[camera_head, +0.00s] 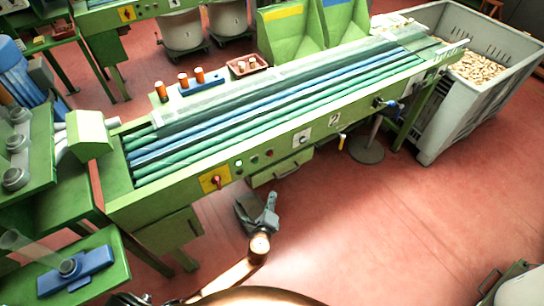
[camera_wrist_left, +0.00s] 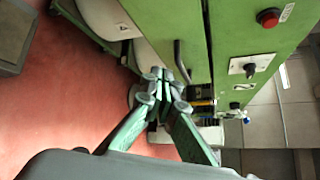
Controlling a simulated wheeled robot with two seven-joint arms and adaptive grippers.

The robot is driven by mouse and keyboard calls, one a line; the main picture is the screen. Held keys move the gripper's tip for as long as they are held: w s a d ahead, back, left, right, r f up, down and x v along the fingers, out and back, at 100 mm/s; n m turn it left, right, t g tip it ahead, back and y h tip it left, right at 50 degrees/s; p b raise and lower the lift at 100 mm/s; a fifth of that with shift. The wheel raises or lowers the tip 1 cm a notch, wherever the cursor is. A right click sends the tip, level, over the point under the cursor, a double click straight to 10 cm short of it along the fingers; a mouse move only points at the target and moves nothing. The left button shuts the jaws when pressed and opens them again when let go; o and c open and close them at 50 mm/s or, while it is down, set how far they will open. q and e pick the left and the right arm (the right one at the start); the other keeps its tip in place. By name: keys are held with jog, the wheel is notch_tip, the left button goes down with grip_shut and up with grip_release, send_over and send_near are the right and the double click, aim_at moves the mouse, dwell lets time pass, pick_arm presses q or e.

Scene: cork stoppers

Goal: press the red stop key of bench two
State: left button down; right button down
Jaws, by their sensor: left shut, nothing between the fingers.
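Bench two is the long green bench (camera_head: 190,157) with a plate numbered 2 (camera_head: 334,118) on its front. The red stop key (camera_head: 269,152) is a small round button on that front, right of a green button (camera_head: 238,163). In the left wrist view the red key (camera_wrist_left: 268,18) stands out at the upper right on the green panel. My left gripper (camera_head: 257,205) is in front of the bench, below the key in the picture and apart from it. Its fingers (camera_wrist_left: 165,76) are shut and empty. My right gripper is not in view.
A red rotary switch on a yellow plate (camera_head: 215,181) is left of the buttons. A black knob on a white plate (camera_head: 302,138) is right of them. A drawer with a handle (camera_head: 280,170) is below. The red floor (camera_head: 350,230) at right is clear.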

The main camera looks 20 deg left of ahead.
aim_at(271, 155)
pick_arm(q)
jog(key=w+d+r+m+t, duration=0.1)
jog(key=d+r+t, duration=0.1)
jog(key=r, duration=0.5)
jog(key=w+d+r+m+t, duration=0.1)
jog(key=d+r+m, duration=0.1)
jog(key=r, duration=0.5)
jog(key=shift+d+t+h+b, duration=0.3)
jog(key=shift+d+t+b, duration=0.15)
jog(key=shift+d, duration=0.3)
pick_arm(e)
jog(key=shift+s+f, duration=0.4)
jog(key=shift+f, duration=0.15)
pick_arm(q)
jog(key=shift+a, duration=0.1)
jog(key=w+a+b, duration=0.1)
jog(key=w+a, duration=0.4)
jog(key=a, duration=0.1)
jog(key=shift+w+a, duration=0.2)
jog(key=shift+a, duration=0.2)
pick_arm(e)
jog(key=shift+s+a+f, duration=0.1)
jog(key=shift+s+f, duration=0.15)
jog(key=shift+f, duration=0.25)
pick_arm(q)
jog(key=shift+w+a, duration=0.3)
jog(key=shift+a, duration=0.05)
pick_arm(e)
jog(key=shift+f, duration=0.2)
